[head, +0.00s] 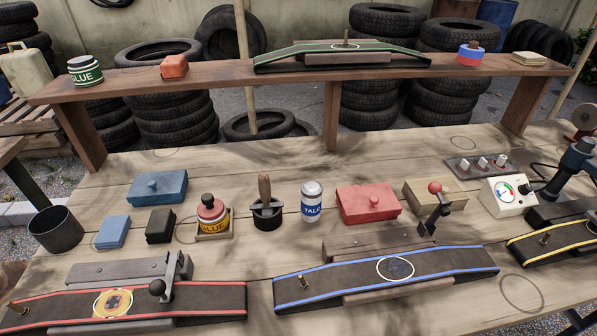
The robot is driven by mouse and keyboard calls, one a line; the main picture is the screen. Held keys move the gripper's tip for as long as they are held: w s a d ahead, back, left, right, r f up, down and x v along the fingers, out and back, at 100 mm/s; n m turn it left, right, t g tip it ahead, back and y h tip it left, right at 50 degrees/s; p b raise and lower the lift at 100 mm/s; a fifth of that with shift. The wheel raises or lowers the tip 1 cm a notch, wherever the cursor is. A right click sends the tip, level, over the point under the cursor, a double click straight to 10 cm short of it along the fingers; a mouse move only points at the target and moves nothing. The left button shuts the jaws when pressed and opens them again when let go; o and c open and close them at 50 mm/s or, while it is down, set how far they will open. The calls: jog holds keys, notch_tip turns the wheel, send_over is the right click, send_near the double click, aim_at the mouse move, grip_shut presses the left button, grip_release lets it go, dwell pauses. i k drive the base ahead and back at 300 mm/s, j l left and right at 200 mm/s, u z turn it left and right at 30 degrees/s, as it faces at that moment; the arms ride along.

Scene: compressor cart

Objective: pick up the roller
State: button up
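A tool with an upright wooden handle (264,188) stands in a round black holder (267,218) near the middle of the wooden bench. It looks like the roller, but its lower end is hidden in the holder, so I cannot tell for sure. A glue pot (212,212) stands to its left and a white-and-blue talc bottle (311,203) to its right, both apart from it. I cannot make out my gripper in the head view.
Three dark belts lie along the front: red-edged (205,300), blue-edged (440,268) and yellow-edged (560,244). A raised shelf (215,77) runs behind. Red (368,203) and blue (157,187) boxes and a gauge box (508,195) stand around. Bare wood shows behind the holder.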

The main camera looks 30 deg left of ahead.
aim_at(264, 188)
jog(key=u, duration=1.15)
jog(key=i, duration=0.1)
